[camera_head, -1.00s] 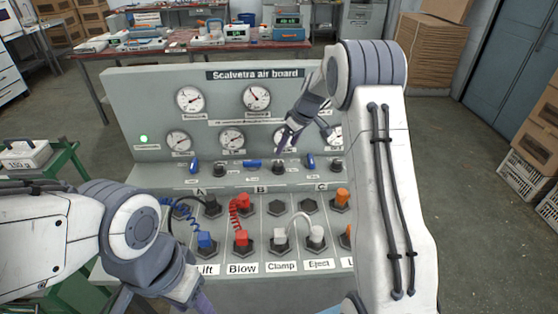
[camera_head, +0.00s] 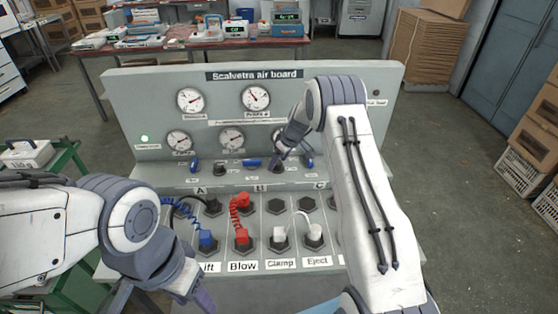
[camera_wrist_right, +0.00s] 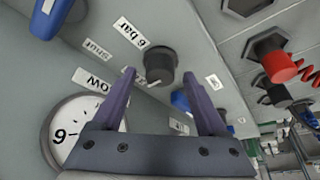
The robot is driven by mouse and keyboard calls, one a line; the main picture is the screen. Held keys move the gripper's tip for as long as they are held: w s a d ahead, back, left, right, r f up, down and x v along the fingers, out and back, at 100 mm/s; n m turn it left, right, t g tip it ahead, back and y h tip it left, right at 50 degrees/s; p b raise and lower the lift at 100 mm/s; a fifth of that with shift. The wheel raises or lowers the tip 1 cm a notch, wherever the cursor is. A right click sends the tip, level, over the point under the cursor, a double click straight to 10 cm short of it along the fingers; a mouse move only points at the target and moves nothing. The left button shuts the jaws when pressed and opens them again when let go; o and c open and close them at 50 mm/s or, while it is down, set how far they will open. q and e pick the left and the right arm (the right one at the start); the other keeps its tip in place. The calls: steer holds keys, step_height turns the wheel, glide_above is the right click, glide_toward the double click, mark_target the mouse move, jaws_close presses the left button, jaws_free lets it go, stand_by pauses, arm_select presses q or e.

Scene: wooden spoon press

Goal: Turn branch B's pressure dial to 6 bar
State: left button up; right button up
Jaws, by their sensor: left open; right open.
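The Scalvetra air board (camera_head: 300,97) carries gauges above and a row of blue levers and dark dials below. Branch B's dial (camera_head: 278,168) is a dark knob right of a blue lever (camera_head: 252,163), above the letter B. My right gripper (camera_head: 281,155) is at this dial in the head view. In the right wrist view the open right gripper (camera_wrist_right: 159,80) has the dark dial (camera_wrist_right: 160,65) just beyond and between its fingertips; contact cannot be told. A "6 bar" label (camera_wrist_right: 130,32) is beside the dial. My left gripper (camera_head: 192,292) is open at the lower left, partly cut off.
Blue and red coiled hoses (camera_head: 240,215) and a white hose (camera_head: 303,222) join sockets on the lower panel. A gauge (camera_wrist_right: 75,128) shows partly behind the right gripper. A green cart (camera_head: 60,160) stands left; boxes and crates (camera_head: 525,172) stand right.

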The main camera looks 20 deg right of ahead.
jaws_close()
